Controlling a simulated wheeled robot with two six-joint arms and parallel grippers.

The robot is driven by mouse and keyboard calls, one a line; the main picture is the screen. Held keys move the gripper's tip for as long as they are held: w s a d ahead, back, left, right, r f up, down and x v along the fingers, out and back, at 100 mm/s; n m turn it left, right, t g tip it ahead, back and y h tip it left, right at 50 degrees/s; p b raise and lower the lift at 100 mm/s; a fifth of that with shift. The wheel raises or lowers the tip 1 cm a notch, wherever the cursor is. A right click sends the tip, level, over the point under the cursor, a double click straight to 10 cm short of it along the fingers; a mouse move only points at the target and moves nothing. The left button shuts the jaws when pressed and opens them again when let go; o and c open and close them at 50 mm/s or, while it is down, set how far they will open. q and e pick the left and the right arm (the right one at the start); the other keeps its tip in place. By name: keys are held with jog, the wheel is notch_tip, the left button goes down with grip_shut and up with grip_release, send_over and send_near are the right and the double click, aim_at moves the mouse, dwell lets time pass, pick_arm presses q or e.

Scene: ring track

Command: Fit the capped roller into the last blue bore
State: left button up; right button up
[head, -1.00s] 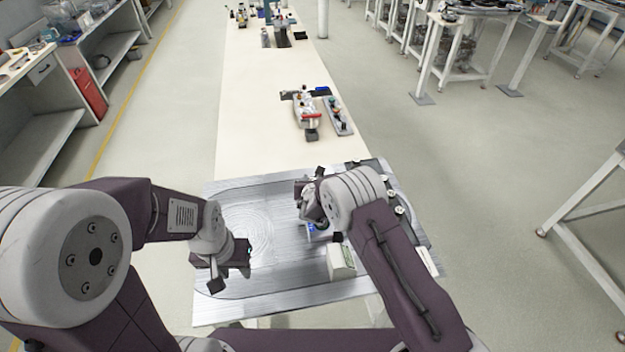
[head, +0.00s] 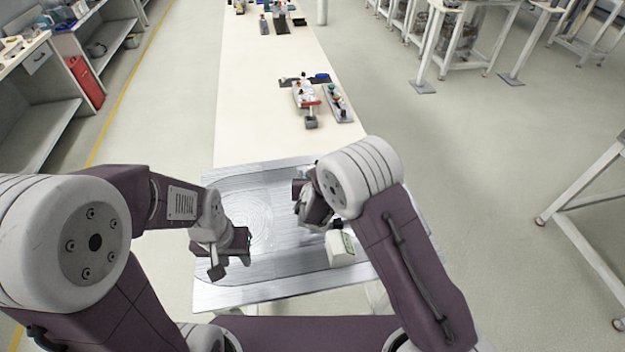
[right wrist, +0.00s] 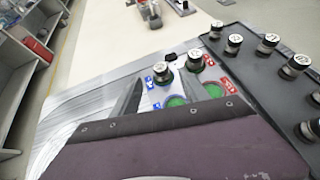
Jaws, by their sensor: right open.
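In the right wrist view, a roller with a white top (right wrist: 164,72) stands beside a blue label, and another white-topped roller (right wrist: 195,60) stands beside a red label. Nearer, an empty-looking green bore with a blue rim (right wrist: 175,102) lies next to a green bore with red labels (right wrist: 213,90). My right gripper (right wrist: 160,90) is open. Its fingers appear on either side of the blue-side roller; contact cannot be told. In the head view the right arm hides the rollers and bores. My left gripper (head: 232,255) is open and empty over the table's left part.
A dark tray (right wrist: 262,78) with several numbered, white-topped rollers lies at the right in the wrist view. A white box with a green patch (head: 341,248) sits on the grey tabletop (head: 270,285). A long cream table (head: 262,110) with small fixtures lies beyond.

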jog(key=shift+v, duration=1.2)
jog(key=s+d+r+m+g+h, duration=0.1)
jog(key=s+d+m+g+h, duration=0.3)
jog(key=d+m, duration=0.75)
jog(key=s+d+m+g+h, duration=0.2)
jog(key=s+d+m+g, duration=0.2)
jog(key=s+d+m, duration=0.55)
jog(key=s+a+m+g+y, duration=0.3)
jog(key=s+m+y, duration=0.3)
jog(key=s+m, duration=0.6)
jog(key=shift+r+m, duration=0.25)
jog(key=shift+m, duration=1.45)
